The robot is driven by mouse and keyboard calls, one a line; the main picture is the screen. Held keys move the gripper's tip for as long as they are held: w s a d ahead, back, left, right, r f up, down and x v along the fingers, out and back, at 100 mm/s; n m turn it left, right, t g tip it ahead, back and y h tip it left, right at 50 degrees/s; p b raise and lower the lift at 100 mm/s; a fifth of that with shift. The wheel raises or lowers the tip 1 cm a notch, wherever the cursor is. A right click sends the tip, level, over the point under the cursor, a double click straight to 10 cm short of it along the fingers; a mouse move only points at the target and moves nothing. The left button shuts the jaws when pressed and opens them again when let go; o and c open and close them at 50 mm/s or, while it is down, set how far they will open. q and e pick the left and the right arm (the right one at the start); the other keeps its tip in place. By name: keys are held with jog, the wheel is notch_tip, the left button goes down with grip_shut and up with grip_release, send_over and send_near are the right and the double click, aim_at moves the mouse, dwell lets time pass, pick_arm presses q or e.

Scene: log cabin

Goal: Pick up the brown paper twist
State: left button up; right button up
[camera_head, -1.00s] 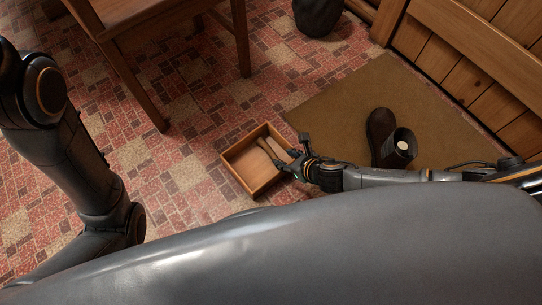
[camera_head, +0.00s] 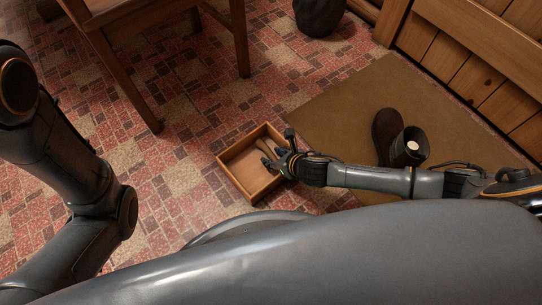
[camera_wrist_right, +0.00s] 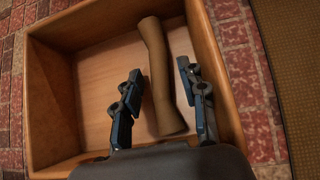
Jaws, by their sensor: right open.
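The brown paper twist (camera_wrist_right: 158,75) lies in a shallow wooden box (camera_head: 233,163) on the floor. In the right wrist view it is a long, slightly bent brown roll near the right wall of the box (camera_wrist_right: 52,100). My right gripper (camera_wrist_right: 158,92) is open, with one finger on each side of the twist's near part. I cannot tell whether either finger touches it. In the head view my right gripper (camera_head: 272,160) is over the right side of the box and partly hides the twist (camera_head: 264,146). My left gripper is out of view; only my left arm shows.
A dark boot (camera_head: 388,135) with something pale in its opening stands on an olive mat (camera_head: 340,100) right of the box. A wooden chair (camera_head: 150,45) is behind the box to the left. A dark rounded object (camera_head: 319,15) is at the back. Tiled floor left of the box is clear.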

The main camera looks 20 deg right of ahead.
jog(key=shift+c, duration=0.4)
jog(key=c, duration=0.5)
jog(key=shift+r, duration=0.1)
jog(key=shift+c, duration=0.2)
